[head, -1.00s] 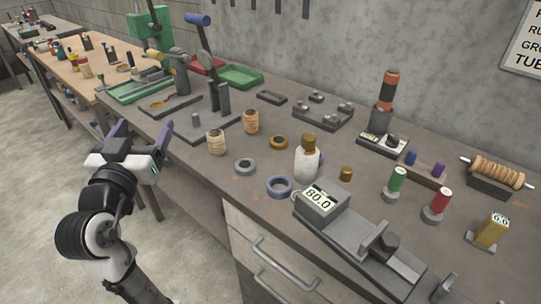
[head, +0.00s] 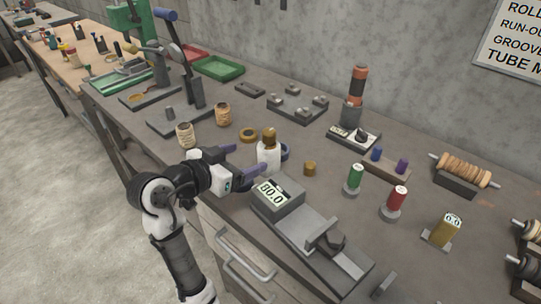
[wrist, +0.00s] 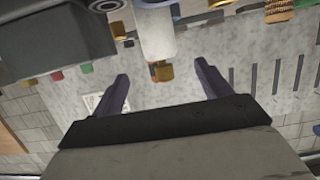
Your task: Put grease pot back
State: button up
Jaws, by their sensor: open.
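No label shows which item is the grease pot. A white bottle-like pot with a brass cap (head: 268,155) stands upright on the bench; it also shows in the wrist view (wrist: 155,35), upside down. A small brass cylinder (head: 310,168) stands to its right. My gripper (head: 250,159) is open and empty, its purple fingers pointing at the white pot from the left. In the wrist view the pot lies ahead, between the lines of the two fingers (wrist: 163,82), with its cap toward the bottom of the picture. No contact is visible.
A grey gauge reading 80.0 (head: 277,197) stands close to the right of my gripper. A brown ring (head: 249,135) and two thread spools (head: 185,135) (head: 222,114) lie beyond it. Drawers (head: 235,245) are below the bench edge.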

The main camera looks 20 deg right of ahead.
aim_at(261, 150)
jog(key=x, duration=0.4)
jog(key=shift+w+d+p, duration=0.15)
jog(key=shift+d+p, duration=0.05)
jog(key=shift+p, duration=0.1)
jog(key=p+x, duration=0.2)
jog(key=x, duration=0.2)
jog(key=shift+d, duration=0.15)
jog(key=shift+w+d+f, duration=0.25)
jog(key=shift+w+d, duration=0.05)
jog(key=c, duration=1.2)
jog(key=shift+c, duration=0.9)
jog(key=shift+r, duration=0.15)
